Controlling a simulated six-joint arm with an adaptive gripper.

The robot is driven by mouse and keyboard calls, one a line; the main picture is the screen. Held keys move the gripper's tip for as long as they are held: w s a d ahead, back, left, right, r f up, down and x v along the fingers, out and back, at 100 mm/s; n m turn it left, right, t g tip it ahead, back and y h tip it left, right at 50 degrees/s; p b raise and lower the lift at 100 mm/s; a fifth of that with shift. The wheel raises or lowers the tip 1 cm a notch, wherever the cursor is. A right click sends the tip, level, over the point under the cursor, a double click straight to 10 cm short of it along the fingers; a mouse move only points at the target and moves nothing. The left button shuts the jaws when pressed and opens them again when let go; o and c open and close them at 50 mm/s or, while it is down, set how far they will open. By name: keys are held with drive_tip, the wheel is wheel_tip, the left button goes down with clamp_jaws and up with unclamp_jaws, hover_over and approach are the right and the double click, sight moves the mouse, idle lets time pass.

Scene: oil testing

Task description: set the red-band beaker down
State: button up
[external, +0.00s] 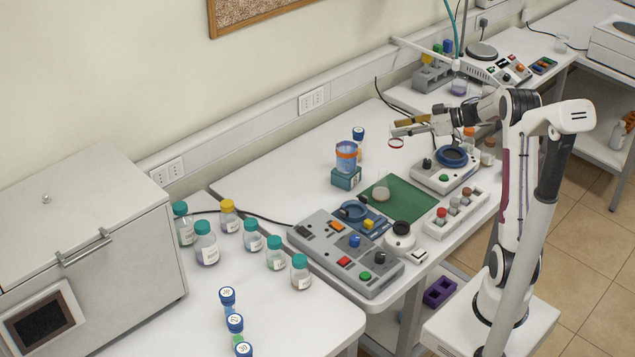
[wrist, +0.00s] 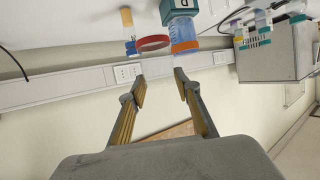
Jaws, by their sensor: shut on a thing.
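My gripper (external: 400,127) is in the air above the rear of the middle bench, closed around the red-band beaker. The beaker's glass is almost invisible; its red band (external: 396,143) shows as a thin ring just below the fingers. In the wrist view, which looks upside down, the red band (wrist: 152,43) lies beyond the two fingertips (wrist: 160,80). The beaker's base and any contents cannot be made out. The beaker is apart from the bench top and from the green mat (external: 412,203) below it.
An orange-band beaker (external: 346,160) with blue contents stands on a teal block (external: 346,178), left of my gripper. A blue-ringed device (external: 440,177) and a bottle rack (external: 455,212) stand right of the mat. A grey control panel (external: 340,255) stands in front. Bare bench lies behind the mat.

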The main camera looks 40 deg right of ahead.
drive_tip(key=w+d+f+m+t+h, duration=0.1)
drive_tip(key=w+d+f+m+h, duration=0.2)
drive_tip(key=w+d+m+h, duration=0.2)
drive_tip(key=shift+w+d+m+h, duration=0.35)
drive_tip(key=shift+w+m+h, duration=0.65)
drive_tip(key=shift+m+h, duration=1.1)
drive_tip(key=shift+f+h, duration=0.1)
drive_tip(key=shift+h, duration=0.3)
drive_tip(key=shift+f, duration=0.1)
wheel_tip(320, 180, down, 6)
drive_tip(key=shift+f, duration=0.1)
drive_tip(key=shift+f, duration=1.8)
drive_tip(key=shift+f, duration=0.1)
